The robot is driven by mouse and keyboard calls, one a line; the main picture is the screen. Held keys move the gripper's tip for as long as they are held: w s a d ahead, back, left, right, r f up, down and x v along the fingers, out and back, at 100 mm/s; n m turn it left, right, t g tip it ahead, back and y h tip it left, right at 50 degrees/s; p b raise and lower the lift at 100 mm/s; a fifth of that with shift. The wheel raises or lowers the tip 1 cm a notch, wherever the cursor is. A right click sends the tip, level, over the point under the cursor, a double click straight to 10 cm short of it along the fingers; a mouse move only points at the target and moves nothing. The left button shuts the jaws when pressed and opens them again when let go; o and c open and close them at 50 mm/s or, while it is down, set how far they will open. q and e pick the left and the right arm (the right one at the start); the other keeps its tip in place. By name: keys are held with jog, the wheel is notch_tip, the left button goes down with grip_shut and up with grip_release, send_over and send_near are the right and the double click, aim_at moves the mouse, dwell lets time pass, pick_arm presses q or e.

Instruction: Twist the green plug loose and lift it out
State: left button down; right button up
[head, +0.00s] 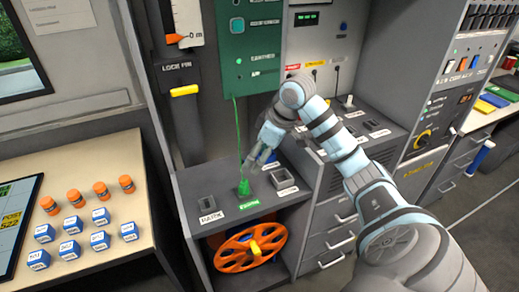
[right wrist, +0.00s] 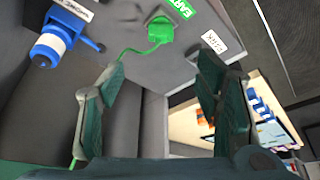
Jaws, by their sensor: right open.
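The green plug (head: 243,187) stands in the top of a grey console (head: 222,190), behind a green label. A thin green cable runs from it up to a green panel. In the right wrist view the plug (right wrist: 160,30) lies beyond the fingertips, near the top edge, with its cable trailing down to the left. My right gripper (head: 258,158) is open and empty, just above the plug and slightly to its right. In the right wrist view its jaws (right wrist: 160,70) are spread wide with nothing between them. My left gripper is out of view.
A socket (head: 283,180) sits right of the plug and a labelled slot (head: 208,203) left of it. A blue connector (right wrist: 52,42) shows in the right wrist view. An orange reel (head: 249,252) hangs below. A table with bottles and blue boxes (head: 100,240) stands left.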

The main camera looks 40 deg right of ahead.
aim_at(243, 182)
jog(key=b+x, duration=0.3)
jog(key=x, duration=1.1)
jog(key=shift+c, duration=0.2)
jog(key=c, duration=1.2)
jog(key=shift+s+r+n+p, duration=0.1)
jog(key=shift+n+p, duration=0.2)
jog(key=shift+n, duration=0.3)
jog(key=shift+n+g+y, duration=0.4)
jog(key=shift+n+y, duration=0.1)
jog(key=shift+n, duration=0.9)
jog(key=n+g+y, duration=0.1)
jog(key=n, duration=0.2)
jog(key=shift+a+b, duration=0.1)
jog(key=shift+b, duration=0.3)
jog(key=shift+n, duration=0.5)
